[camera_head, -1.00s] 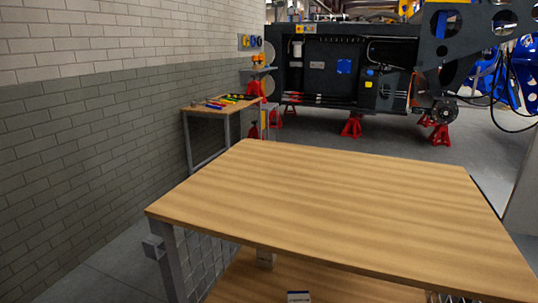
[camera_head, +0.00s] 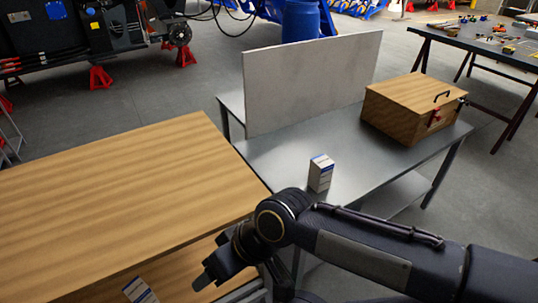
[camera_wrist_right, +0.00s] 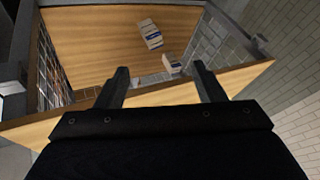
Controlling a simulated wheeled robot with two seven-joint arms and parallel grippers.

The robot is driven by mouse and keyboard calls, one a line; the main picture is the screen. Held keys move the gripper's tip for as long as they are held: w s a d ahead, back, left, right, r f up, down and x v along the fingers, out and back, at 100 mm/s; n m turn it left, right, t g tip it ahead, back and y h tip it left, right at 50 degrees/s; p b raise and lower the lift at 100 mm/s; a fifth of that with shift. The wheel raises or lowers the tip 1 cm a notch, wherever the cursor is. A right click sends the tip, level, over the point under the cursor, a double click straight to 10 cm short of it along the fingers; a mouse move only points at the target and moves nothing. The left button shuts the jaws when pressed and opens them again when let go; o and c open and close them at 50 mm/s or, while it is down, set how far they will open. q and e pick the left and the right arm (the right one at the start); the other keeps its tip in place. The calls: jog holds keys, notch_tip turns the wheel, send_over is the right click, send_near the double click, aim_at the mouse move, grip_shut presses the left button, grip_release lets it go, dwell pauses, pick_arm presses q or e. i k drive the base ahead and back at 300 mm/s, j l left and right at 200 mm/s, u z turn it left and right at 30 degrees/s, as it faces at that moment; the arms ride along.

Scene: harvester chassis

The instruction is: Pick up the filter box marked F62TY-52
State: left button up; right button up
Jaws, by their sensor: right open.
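A white-and-blue filter box (camera_head: 140,290) lies on the lower wooden shelf at the bottom of the head view, partly cut off. Another white box with a blue top (camera_head: 320,172) stands upright on the metal table. In the right wrist view, one box (camera_wrist_right: 150,33) lies on a wooden surface and a second box (camera_wrist_right: 172,65) shows nearer the fingers. The markings are too small to read. My right gripper (camera_wrist_right: 160,70) is open and empty, apart from both boxes; in the head view it is low beside the wooden table. My left gripper is not in view.
The wooden table top (camera_head: 120,185) is bare, with its shelf below. The metal table (camera_head: 270,160) has an upright grey panel (camera_head: 310,85) and a wooden chest (camera_head: 410,110). Mesh side panels (camera_wrist_right: 205,45) flank the shelf.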

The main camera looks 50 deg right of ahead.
aim_at(321, 167)
jog(key=z, duration=2.6)
jog(key=l+z, duration=0.2)
jog(key=z, duration=0.2)
jog(key=l+z, duration=0.15)
jog(key=z, duration=0.2)
jog(key=l+z, duration=0.2)
jog(key=z, duration=0.2)
jog(key=i+l+u, duration=0.25)
jog(key=i, duration=0.25)
jog(key=i+l+u, duration=0.25)
jog(key=i+l, duration=0.15)
jog(key=i+u, duration=0.2)
jog(key=u, duration=0.3)
jog(key=i+u, duration=0.2)
jog(key=u, duration=0.25)
jog(key=i+l+u, duration=0.15)
jog(key=u, duration=0.35)
jog(key=i+u, duration=0.2)
jog(key=u, duration=0.2)
jog(key=i+u, duration=0.2)
jog(key=u, duration=0.25)
jog(key=i+l+u, duration=0.15)
jog(key=u, duration=0.25)
jog(key=i+l+u, duration=0.15)
jog(key=u, duration=0.25)
jog(key=i+l+u, duration=0.25)
jog(key=u, duration=0.2)
